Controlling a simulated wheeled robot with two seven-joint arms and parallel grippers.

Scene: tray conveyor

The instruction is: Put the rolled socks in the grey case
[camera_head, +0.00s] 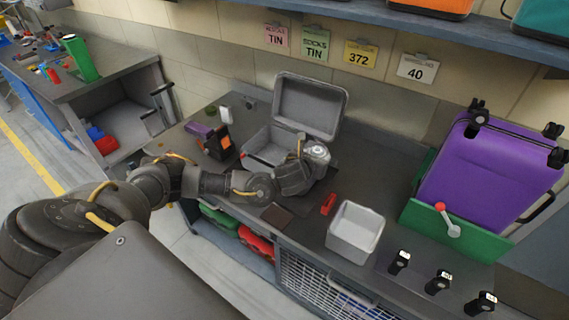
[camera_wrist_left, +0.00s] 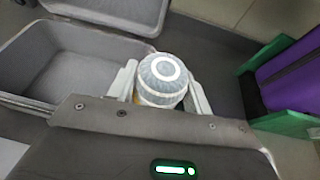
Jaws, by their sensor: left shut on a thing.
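The rolled socks (camera_wrist_left: 162,76), a grey and white striped bundle, sit between the pale fingers of my left gripper (camera_wrist_left: 160,88). In the head view the socks (camera_head: 318,152) show at the end of my left arm, and the left gripper (camera_head: 312,160) is shut on them. The grey case (camera_head: 256,152) stands open on the bench with its lid (camera_head: 311,106) raised at the back. The socks are beside the case, at its right front. In the wrist view the case (camera_wrist_left: 22,103) is to the left and its visible inside looks empty. My right gripper is not in view.
An empty light-grey bin (camera_head: 355,232) and a red item (camera_head: 328,204) are in front of the socks. A purple suitcase (camera_head: 490,175) stands on a green stand at right. Dark and orange items (camera_head: 218,143) are left of the case. A shelf runs above.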

